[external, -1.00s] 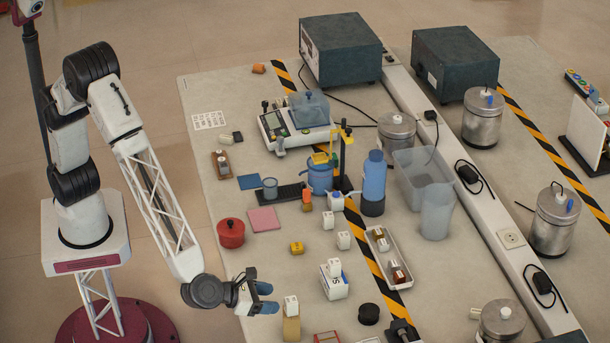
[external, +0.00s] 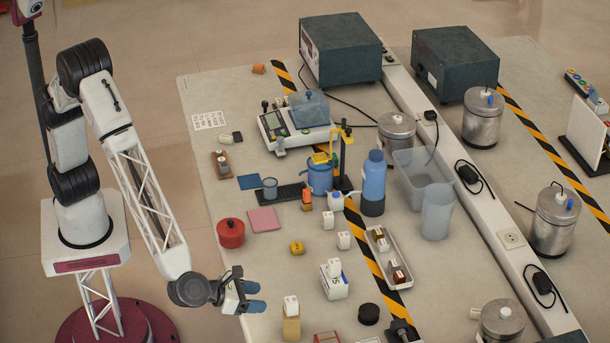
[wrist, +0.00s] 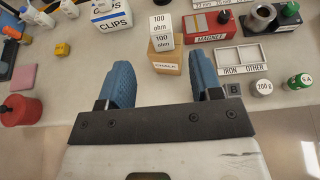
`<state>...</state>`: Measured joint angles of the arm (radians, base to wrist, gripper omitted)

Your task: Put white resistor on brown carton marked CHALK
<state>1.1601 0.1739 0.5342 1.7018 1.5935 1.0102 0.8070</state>
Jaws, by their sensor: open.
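A white resistor (external: 291,305) marked 100 ohm sits upright on top of the brown carton (external: 291,329) in the external view. In the wrist view, the resistor (wrist: 162,33) rests on the carton (wrist: 170,64), whose front reads CHALK. My gripper (external: 254,296) is open and empty, to the left of the carton and apart from it. In the wrist view its two blue fingers (wrist: 161,68) are spread, with the carton seen beyond the gap between them.
A white CLIPS box (external: 335,285) with another white block on top stands right of the carton. More white blocks (external: 344,240) stand farther back. A red MAGNET box (wrist: 212,21) and an IRON/OTHER tray (wrist: 241,59) lie near the carton. A red pot (external: 231,234) stands behind my gripper.

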